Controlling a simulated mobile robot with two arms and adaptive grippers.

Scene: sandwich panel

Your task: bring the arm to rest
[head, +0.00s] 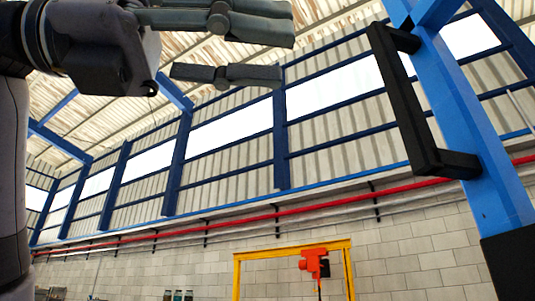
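My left gripper (285,54) is at the upper left of the head view, with its dark fingers pointing right. The two fingers are apart, with an empty gap between them, so it is open. My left arm (14,190) rises along the left edge. The gripper shows against the roof and windows, and I see nothing touching its fingers. My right gripper is not in view.
A blue steel post (465,130) with a black bracket (405,100) stands at the right. A yellow frame (290,250) with a red-orange device (314,263) is at the bottom, before a block wall (415,245). A red pipe (240,222) runs along the wall.

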